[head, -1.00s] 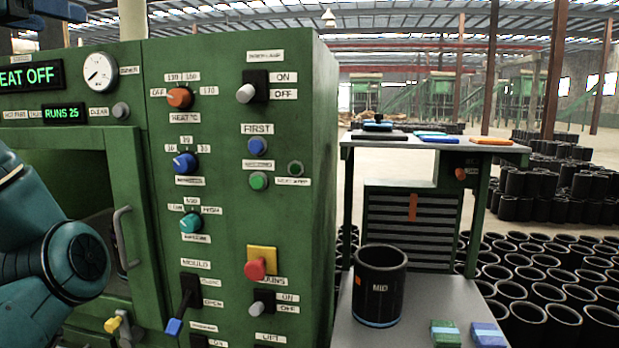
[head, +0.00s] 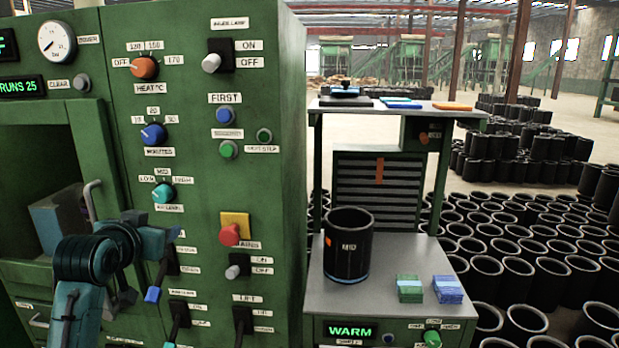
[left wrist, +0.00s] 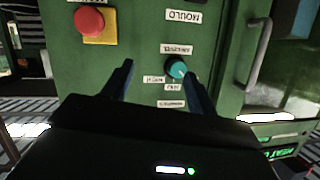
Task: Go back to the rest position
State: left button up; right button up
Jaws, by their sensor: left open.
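My left arm comes in at the lower left of the head view, bent in front of the green machine's control panel (head: 200,110). In the left wrist view my left gripper (left wrist: 156,70) is open, with its two dark fingers apart and nothing between them. The fingers point at the panel, which shows upside down there. The teal knob (left wrist: 177,69) shows near the right finger. The same teal knob (head: 162,193) is above the arm in the head view. In the head view the fingers cannot be made out clearly. My right gripper is not in view.
The panel carries a red button (head: 229,235) and levers, including a blue-tipped one (head: 152,294) close beside my arm. A door handle (head: 91,199) stands out at the left. A black MID sleeve (head: 347,247) stands on the grey side table (head: 385,275).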

pick_arm(q)
jog(key=s+d+f+g+h, duration=0.1)
jog(key=s+d+f, duration=0.15)
jog(key=f, duration=0.45)
jog(key=s+d+f+m+p, duration=0.1)
jog(key=s+d+f, duration=0.1)
jog(key=s+f, duration=0.35)
jog(key=s+d+f+g+h, duration=0.1)
jog(key=s+d+f, duration=0.15)
jog(key=f, duration=0.65)
jog(key=s+d+f, duration=0.2)
jog(key=s+f, duration=0.1)
jog(key=s, duration=0.3)
jog(key=s+d+f+g+h, duration=0.1)
jog(key=s+d+f, duration=0.2)
jog(key=s, duration=0.4)
jog(key=s+d+f+h, duration=0.1)
jog(key=s+d+f, duration=0.2)
jog(key=s+f, duration=0.2)
jog(key=shift+s+f+m+g+p, duration=0.3)
jog(key=shift+s+g+p, duration=0.1)
jog(key=shift+s, duration=0.55)
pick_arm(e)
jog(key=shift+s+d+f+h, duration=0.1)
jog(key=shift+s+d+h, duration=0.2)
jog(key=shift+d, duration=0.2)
pick_arm(q)
jog(key=shift+d, duration=0.1)
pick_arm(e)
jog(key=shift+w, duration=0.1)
